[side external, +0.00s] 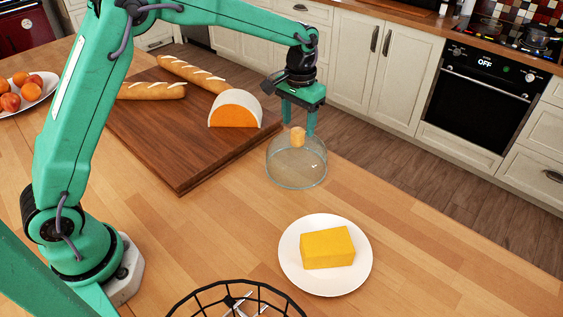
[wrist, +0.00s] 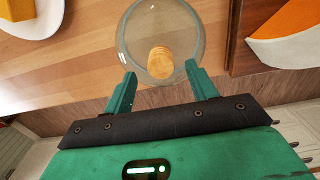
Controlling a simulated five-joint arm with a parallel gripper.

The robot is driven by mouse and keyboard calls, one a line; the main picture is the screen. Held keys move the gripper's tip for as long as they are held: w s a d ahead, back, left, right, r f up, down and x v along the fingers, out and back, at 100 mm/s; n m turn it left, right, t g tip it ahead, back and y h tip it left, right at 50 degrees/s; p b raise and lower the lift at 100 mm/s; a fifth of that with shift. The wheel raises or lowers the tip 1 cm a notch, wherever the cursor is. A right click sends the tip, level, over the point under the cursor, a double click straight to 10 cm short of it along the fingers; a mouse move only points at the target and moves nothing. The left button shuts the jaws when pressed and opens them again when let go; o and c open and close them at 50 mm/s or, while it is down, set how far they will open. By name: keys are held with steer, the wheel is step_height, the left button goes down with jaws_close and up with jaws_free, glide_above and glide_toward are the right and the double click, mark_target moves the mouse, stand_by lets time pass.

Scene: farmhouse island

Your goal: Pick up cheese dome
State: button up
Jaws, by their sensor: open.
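The cheese dome (side external: 296,168) is a clear glass dome with a round wooden knob on top. It stands upright on the wooden island top, between the cutting board and the white plate. My gripper (side external: 298,125) is above the dome, pointing down, with its fingertips near the height of the knob. In the wrist view, the dome (wrist: 138,30) lies just beyond the fingertips, and the knob shows near the gap between them. My gripper (wrist: 158,70) is open, with nothing held. I cannot tell whether a finger touches the knob.
A white plate (side external: 290,272) with a yellow cheese block (side external: 327,247) is in front of the dome. A dark cutting board (side external: 180,165) at left holds an orange cheese (side external: 235,108) and baguettes (side external: 152,90). A black wire basket (side external: 180,304) is at the front edge. The counter right of the dome is clear.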

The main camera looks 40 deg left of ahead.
mark_target(298, 130)
steer(key=shift+f, duration=1.95)
jaws_close()
